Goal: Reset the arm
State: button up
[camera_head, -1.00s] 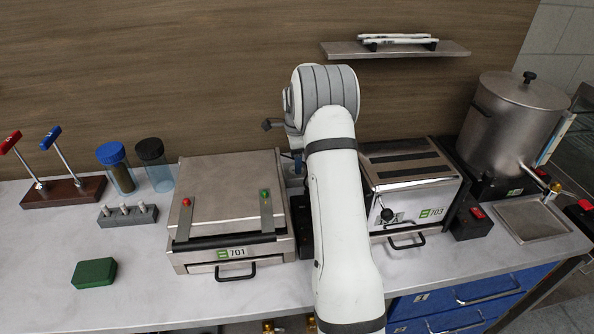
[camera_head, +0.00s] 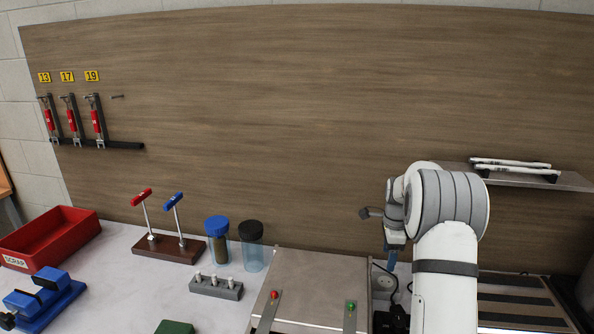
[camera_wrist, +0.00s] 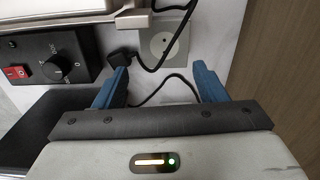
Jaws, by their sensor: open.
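My white arm stands at the right of the head view, its upper joint bent over near the wall. My gripper (camera_head: 391,257) hangs from it with blue fingers pointing down, partly hidden by the arm, behind the flat steel appliance. In the wrist view my gripper (camera_wrist: 163,80) is open, its two blue fingers apart with nothing between them. Beyond them are a wall socket (camera_wrist: 162,44) and a black plug (camera_wrist: 122,57) with its cable. The fingers appear apart from both.
The steel appliance (camera_head: 318,264) is left of my arm. A control box (camera_wrist: 50,62) with a knob and red switch is at the wrist view's left. A shelf (camera_head: 535,178) is at right. Jars (camera_head: 252,255), a T-handle stand (camera_head: 168,250) and a red bin (camera_head: 45,245) are further left.

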jog(key=s+a+r+n+t+b, duration=0.2)
jog(key=s+a+r+n, duration=0.9)
jog(key=s, duration=0.4)
jog(key=s+a+n, duration=0.3)
jog(key=s+n, duration=0.1)
jog(key=s, duration=0.6)
jog(key=s+a+n+t+b, duration=0.1)
jog(key=s+a+n, duration=0.3)
jog(key=s, duration=0.6)
jog(key=shift+s+f+n, duration=0.2)
jog(key=shift+f+n, duration=0.1)
jog(key=shift+n, duration=0.5)
jog(key=shift+c, duration=0.2)
